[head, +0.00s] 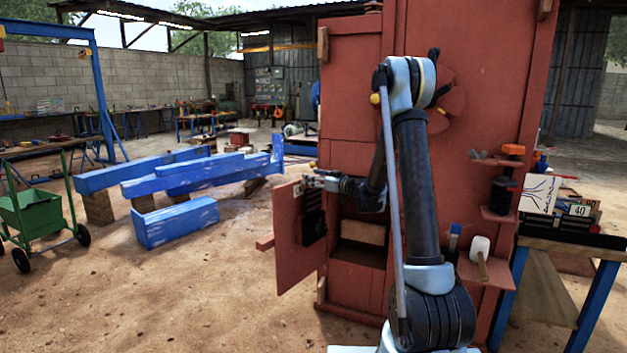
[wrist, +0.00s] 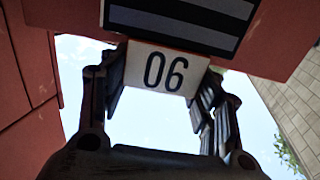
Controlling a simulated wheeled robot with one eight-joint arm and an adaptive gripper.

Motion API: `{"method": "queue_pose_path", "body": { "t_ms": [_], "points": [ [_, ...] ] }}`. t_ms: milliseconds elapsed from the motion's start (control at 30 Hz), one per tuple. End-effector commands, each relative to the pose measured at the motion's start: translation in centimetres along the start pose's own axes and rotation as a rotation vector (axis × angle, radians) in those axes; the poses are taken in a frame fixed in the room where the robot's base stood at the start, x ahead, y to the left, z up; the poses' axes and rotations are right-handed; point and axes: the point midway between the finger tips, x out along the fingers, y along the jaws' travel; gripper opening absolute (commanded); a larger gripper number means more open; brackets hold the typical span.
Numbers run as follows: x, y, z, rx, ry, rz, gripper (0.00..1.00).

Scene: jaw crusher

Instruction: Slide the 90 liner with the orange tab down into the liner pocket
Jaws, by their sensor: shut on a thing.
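My gripper (head: 322,181) is at the open red door of the crusher in the head view. In the wrist view my gripper (wrist: 160,88) is shut on the 90 liner by its white label plate (wrist: 163,72), which reads 90 upside down there. A dark part with pale stripes (wrist: 185,22) adjoins the plate; I cannot tell whether it is all liner or partly the pocket. In the head view a dark ribbed piece (head: 314,222) shows on the red door (head: 289,235) below my gripper. No orange tab shows clearly on the held liner. The pocket opening cannot be made out.
The red crusher body (head: 352,90) stands close beside my arm. To the right are a small shelf with a white-headed mallet (head: 480,246) and a bench with a plate marked 40 (head: 579,210). Blue beams (head: 176,221) lie left. Sandy ground is clear in front of the door.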

Motion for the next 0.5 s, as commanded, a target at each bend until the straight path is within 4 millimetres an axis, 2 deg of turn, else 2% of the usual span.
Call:
{"method": "queue_pose_path", "body": {
  "t_ms": [500],
  "points": [
    [0.0,0.0,1.1,0.001,0.001,0.000,0.00]
  ]
}}
